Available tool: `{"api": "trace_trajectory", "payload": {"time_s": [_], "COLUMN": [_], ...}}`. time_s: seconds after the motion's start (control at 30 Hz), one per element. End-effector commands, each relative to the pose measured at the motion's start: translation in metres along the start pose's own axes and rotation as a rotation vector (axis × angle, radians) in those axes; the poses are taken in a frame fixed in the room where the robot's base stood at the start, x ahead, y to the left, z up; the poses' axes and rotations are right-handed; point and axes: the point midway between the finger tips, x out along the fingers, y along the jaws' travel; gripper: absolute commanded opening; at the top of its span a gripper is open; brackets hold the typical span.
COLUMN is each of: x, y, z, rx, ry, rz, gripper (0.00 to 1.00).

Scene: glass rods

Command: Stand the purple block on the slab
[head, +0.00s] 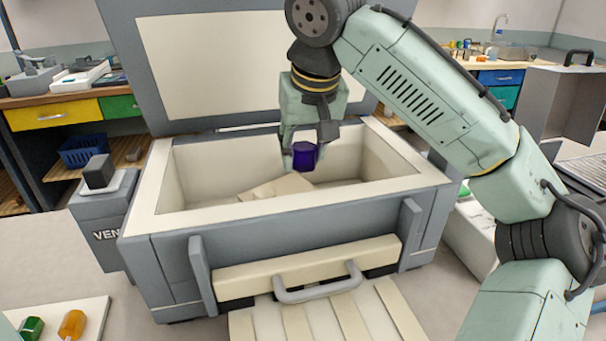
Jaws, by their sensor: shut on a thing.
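The purple block (305,155) is held in my gripper (303,150), inside the walls of the large grey and cream box. My gripper is shut on the block and points down. The slab (276,188) is a pale cream piece on the box floor, just below and a little left of the block. A gap between block and slab is hard to judge from this view. Part of the box floor is hidden behind the front wall.
The box's cream rim (300,207) surrounds my gripper, and its raised lid (215,60) stands behind. A drawer handle (318,285) juts out in front. A white tray (75,322) with a green and an orange piece lies at lower left.

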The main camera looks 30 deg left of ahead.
Motion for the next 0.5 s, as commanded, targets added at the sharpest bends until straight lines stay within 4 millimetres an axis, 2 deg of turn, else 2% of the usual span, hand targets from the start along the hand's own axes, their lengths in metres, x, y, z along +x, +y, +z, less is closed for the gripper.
{"api": "trace_trajectory", "payload": {"time_s": [0.23, 0.4, 0.5], "x": [0.02, 0.042, 0.046], "y": [0.0, 0.0, -0.001], "z": [0.008, 0.018, 0.019], "rx": [0.001, 0.0, -0.001], "ry": [0.001, -0.001, 0.002], "rz": [0.0, 0.0, -0.001], "gripper": [0.05, 0.05, 0.05]}}
